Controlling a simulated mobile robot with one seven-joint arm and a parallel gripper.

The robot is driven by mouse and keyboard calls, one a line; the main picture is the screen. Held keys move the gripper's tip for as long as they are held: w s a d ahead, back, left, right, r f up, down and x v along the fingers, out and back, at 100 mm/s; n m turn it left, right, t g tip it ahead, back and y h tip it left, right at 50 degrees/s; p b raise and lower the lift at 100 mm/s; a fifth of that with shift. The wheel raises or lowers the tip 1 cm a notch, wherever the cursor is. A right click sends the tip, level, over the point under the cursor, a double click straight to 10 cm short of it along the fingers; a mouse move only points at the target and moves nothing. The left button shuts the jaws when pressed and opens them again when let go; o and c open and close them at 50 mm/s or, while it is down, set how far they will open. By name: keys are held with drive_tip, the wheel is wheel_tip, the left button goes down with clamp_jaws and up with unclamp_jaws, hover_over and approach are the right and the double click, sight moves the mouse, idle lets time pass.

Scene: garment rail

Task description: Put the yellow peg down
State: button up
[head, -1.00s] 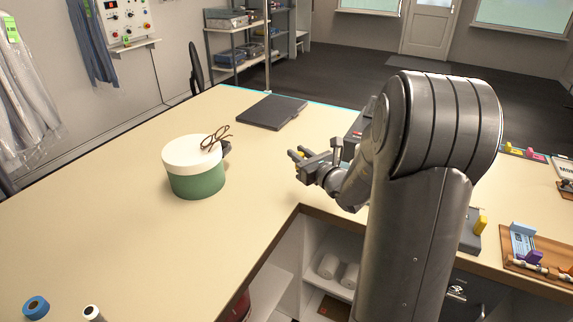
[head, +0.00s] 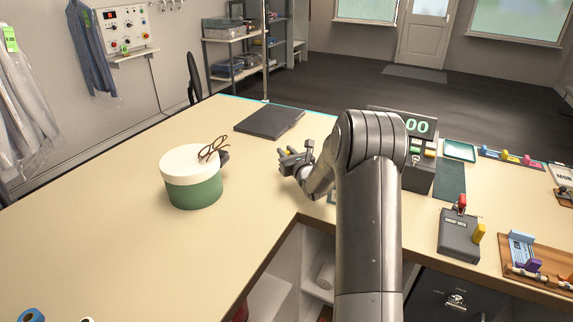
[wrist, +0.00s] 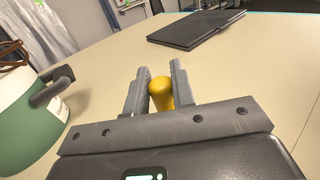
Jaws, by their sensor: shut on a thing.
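The yellow peg (wrist: 160,94) is between the two grey fingers of my gripper (wrist: 157,84) in the wrist view. Its rounded end faces the camera, and the rest of it is partly hidden by the fingers. My gripper is shut on it. In the head view my gripper (head: 285,153) is over the pale worktop (head: 120,205), right of the green tub, with a bit of yellow at the fingers. I cannot tell exactly how high the peg is above the worktop.
The green tub (head: 193,192) with a white lid and glasses (head: 213,148) stands left of my gripper. A dark flat folder (head: 268,122) lies behind. A till (head: 418,150), a grey box (head: 459,236) and a wooden tray (head: 540,262) are at right. The worktop between tub and folder is clear.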

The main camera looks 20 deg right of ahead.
drive_tip(key=shift+f, duration=1.95)
drive_tip(key=shift+f, duration=0.1)
drive_tip(key=o, duration=1)
